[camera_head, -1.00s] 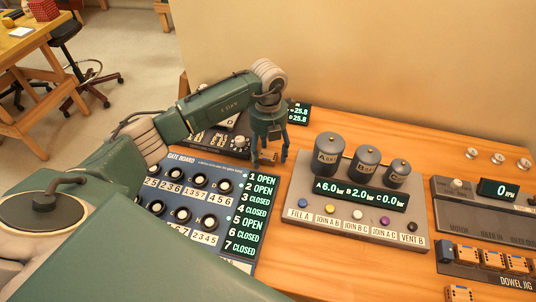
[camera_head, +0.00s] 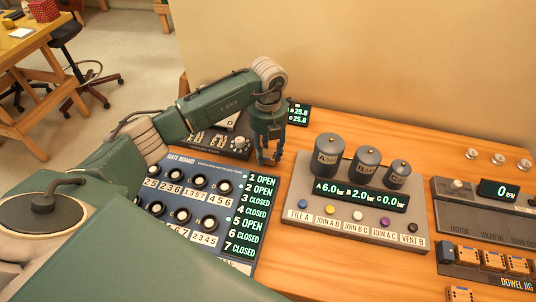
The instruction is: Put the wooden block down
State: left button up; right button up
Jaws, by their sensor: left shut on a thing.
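My left gripper (camera_head: 269,158) points down over the wooden bench, in the gap between the gate board and the tank console. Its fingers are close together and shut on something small. The held thing, taken as the wooden block, is mostly hidden by the fingers and blends with the bench colour. I cannot tell whether it touches the bench top (camera_head: 285,255). My right gripper is not in view.
The blue gate board (camera_head: 200,235) is left of the gripper. The console with three grey tanks (camera_head: 330,225) is to its right. A dark device with a knob (camera_head: 238,143) stands behind. The dowel jig (camera_head: 478,275) with orange-brown blocks is far right. Bare bench lies between board and console.

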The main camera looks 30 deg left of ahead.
pick_arm(q)
notch_tip(320, 180, up, 13)
jog(key=b, duration=0.3)
notch_tip(320, 180, up, 6)
send_over(268, 153)
jog(key=shift+s+r+p, duration=0.1)
jog(key=shift+p, duration=0.25)
